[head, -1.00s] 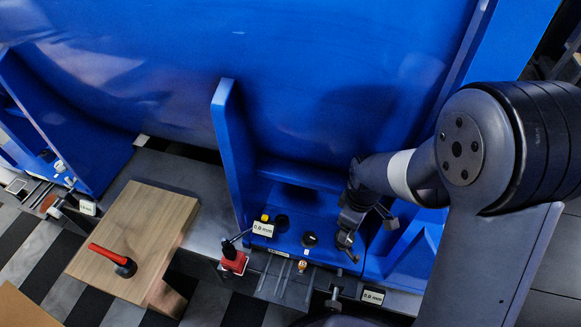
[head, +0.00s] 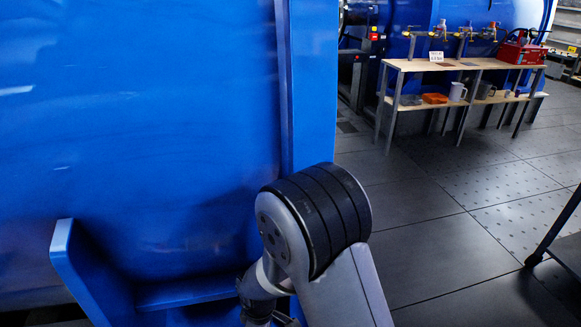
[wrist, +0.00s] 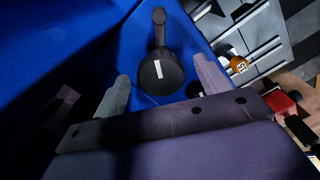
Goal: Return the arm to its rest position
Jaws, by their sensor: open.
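My gripper (wrist: 161,70) is open in the wrist view, its two grey fingers spread apart with nothing held between them. A black rotary knob (wrist: 160,72) with a white mark and a black lever above it sits on a blue panel (wrist: 150,105) just past the fingertips. It appears between the fingers, and I cannot tell how far off it is. In the head view my arm shows at the lower middle, bent in front of the big blue housing (head: 150,120); its wrist end runs to the bottom edge and the gripper is cut off there.
A blue bracket (head: 80,265) stands close left of my arm. Dark floor tiles (head: 440,240) lie open on the right. A wooden two-level bench (head: 440,66) stands at the back, with a red toolbox (head: 520,53). An orange knob (wrist: 238,64) and red block (wrist: 280,103) lie right of my gripper.

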